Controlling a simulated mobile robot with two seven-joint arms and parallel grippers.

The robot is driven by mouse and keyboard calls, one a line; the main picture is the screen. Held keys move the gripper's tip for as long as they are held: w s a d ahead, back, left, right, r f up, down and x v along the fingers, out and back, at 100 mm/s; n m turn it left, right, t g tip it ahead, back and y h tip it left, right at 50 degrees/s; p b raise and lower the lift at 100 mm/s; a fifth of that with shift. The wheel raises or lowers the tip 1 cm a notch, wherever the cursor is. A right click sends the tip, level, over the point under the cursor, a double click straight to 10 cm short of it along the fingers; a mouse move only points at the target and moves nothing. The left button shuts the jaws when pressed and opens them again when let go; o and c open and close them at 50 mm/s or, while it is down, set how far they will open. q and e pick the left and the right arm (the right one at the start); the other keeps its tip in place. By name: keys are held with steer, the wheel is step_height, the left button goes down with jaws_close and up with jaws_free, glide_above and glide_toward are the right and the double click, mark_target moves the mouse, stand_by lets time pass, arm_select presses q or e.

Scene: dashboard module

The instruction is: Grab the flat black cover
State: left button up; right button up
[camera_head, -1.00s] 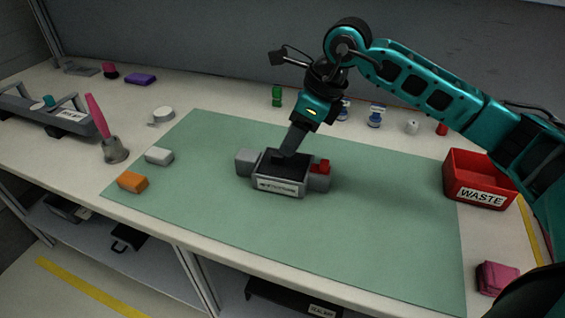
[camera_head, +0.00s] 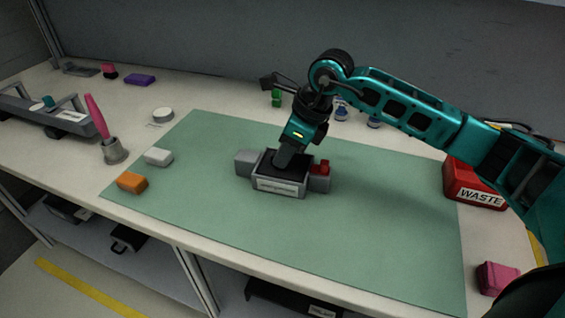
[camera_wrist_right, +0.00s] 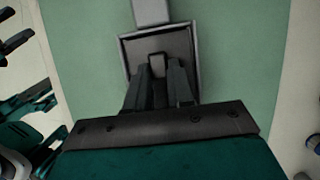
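The flat black cover (camera_head: 266,163) appears as the dark top of a grey box-shaped module with a white front label, in the middle of the green mat. It also shows as the dark panel inside a pale rim in the right wrist view (camera_wrist_right: 139,55). My right gripper (camera_head: 279,163) points down at the cover. In the right wrist view its two fingers (camera_wrist_right: 160,72) are apart, one on each side of a small dark raised part with a pale top. Whether they touch it is unclear. I do not see my left gripper clearly.
A red waste bin (camera_head: 478,190) stands right of the green mat (camera_head: 370,225). A red piece (camera_head: 322,168) sits at the module's right end. Orange (camera_head: 132,182) and white (camera_head: 159,156) blocks and a pink-handled brush (camera_head: 98,117) are at left. Front mat area is clear.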

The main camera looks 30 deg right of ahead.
jaws_close()
steer(key=shift+r, duration=0.1)
